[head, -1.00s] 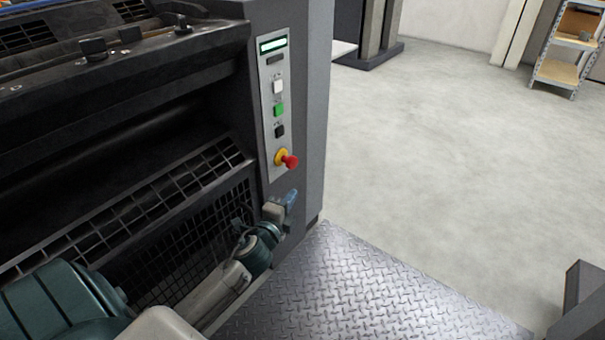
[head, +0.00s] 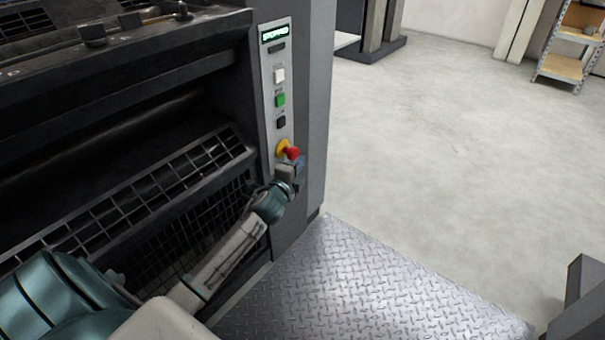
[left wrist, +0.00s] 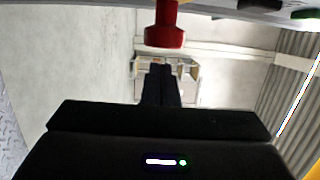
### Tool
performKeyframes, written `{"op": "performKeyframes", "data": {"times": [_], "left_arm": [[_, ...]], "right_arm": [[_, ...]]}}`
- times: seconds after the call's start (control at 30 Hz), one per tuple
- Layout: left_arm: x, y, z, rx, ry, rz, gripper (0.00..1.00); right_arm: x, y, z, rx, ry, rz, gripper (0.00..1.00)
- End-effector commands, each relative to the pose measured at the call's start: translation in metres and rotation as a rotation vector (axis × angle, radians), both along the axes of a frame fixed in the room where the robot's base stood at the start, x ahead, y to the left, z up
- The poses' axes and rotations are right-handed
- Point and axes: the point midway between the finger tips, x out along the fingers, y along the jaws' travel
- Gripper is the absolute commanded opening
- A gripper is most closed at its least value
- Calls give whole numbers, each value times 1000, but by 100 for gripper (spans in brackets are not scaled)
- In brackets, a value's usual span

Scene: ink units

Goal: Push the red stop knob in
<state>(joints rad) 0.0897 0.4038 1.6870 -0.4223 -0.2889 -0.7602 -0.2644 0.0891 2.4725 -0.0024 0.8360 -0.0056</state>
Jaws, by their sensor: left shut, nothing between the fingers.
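The red stop knob (head: 292,153) sits on a yellow collar (head: 282,147) low on the light grey control panel (head: 267,75). My left gripper (head: 299,163) is shut and empty, right beside and just below the knob in the head view. In the left wrist view the red knob (left wrist: 164,36) hangs at the top centre, just beyond the shut fingertips (left wrist: 161,68). I cannot tell whether they touch it. The panel's small display (head: 274,34) shows lit text that seems to read "STOPPED". My right gripper is not in view.
White (head: 279,75), green (head: 280,100) and black (head: 281,122) buttons stand above the knob. A dark grille guard (head: 150,205) lies left of my left arm. A metal tread plate (head: 350,285) is below. The floor to the right is clear up to a shelf (head: 563,65).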

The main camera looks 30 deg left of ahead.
Motion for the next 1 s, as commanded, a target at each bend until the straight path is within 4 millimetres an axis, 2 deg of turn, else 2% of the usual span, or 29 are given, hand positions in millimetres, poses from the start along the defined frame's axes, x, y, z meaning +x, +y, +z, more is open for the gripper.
{"op": "performKeyframes", "data": {"times": [0.17, 0.53, 0.73, 1.0], "left_arm": [[1, 10, 0, 0, 0, 0, 0], [1, 13, 1, 0, 0, 0, 0], [2, 32, 1, 1, 0, 1, 0], [3, 32, 1, 0, -1, 2, 0]], "right_arm": [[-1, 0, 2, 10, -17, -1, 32], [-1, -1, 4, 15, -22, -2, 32], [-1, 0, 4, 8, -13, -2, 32], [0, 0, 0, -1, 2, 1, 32]]}}
